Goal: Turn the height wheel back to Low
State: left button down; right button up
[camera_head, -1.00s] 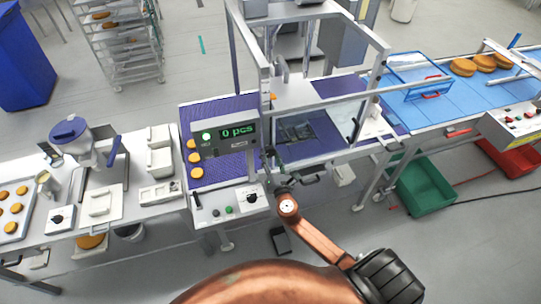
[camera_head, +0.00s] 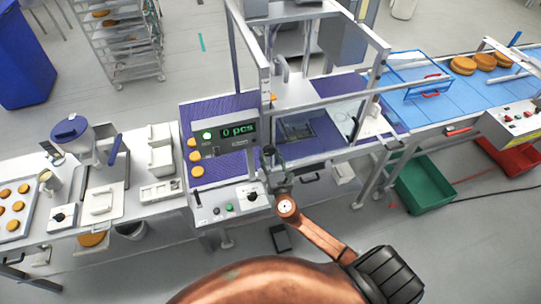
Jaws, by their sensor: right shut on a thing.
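My right gripper (camera_head: 268,156) is at the front of the machine frame (camera_head: 266,75), just right of the control box with the green "0 pcs" display (camera_head: 238,130). It is shut on the height wheel, which the fingers and wrist almost wholly hide. The wheel's Low mark and its setting cannot be read from here. My copper arm comes up from the bottom to this spot. My left gripper is not in view.
A panel with buttons and a black knob (camera_head: 252,196) sits just below left of the gripper. Filled rounds (camera_head: 196,171) lie on the purple belt (camera_head: 230,166). A blue belt (camera_head: 440,100) runs right; a green crate (camera_head: 424,184) stands on the floor.

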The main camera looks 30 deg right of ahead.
jog(key=shift+r, duration=0.1)
jog(key=o, duration=1.2)
jog(key=shift+c, duration=0.2)
jog(key=shift+s+a, duration=0.15)
jog(key=shift+s, duration=0.3)
jog(key=v, duration=1.1)
